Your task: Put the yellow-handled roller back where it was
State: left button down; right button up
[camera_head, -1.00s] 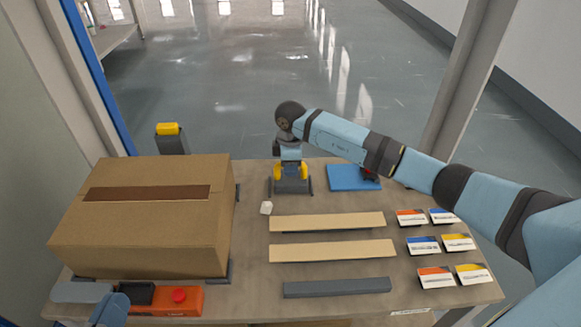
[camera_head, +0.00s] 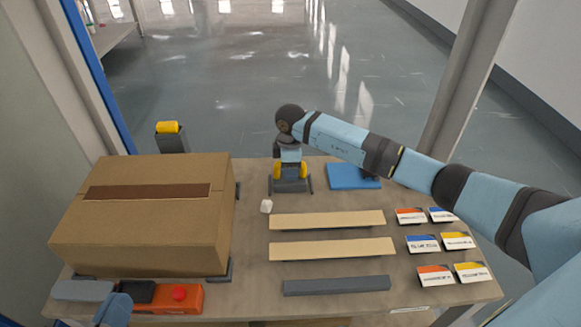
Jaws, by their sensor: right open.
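The yellow-handled roller (camera_head: 277,172) stands at the back middle of the table in a small dark grey stand (camera_head: 291,186). The wrist hides most of the roller and the fingertips. The right gripper is open, with its fingers down around or beside the roller; I cannot tell which. Of my left arm only a small blue part shows at the bottom left; its gripper does not show clearly.
A large cardboard box (camera_head: 140,235) fills the left side. Another yellow piece (camera_head: 167,127) sits in a holder behind it. A blue block (camera_head: 350,177), wooden strips (camera_head: 326,219), a grey bar (camera_head: 336,286) and several cards (camera_head: 422,243) lie to the right.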

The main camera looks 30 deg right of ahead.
jog(key=shift+r, duration=0.3)
notch_tip(320, 180, up, 6)
jog(key=shift+f+p, duration=0.2)
jog(key=shift+p, duration=1.05)
pick_arm(q)
jog(key=r+p, duration=0.1)
jog(key=r, duration=0.1)
jog(key=r+t, duration=0.1)
jog(key=r, duration=0.1)
jog(key=r+n+t+p, duration=0.1)
jog(key=r, duration=0.1)
jog(key=shift+s+a+p, duration=0.1)
jog(key=shift+s+p, duration=0.2)
pick_arm(e)
notch_tip(320, 180, up, 7)
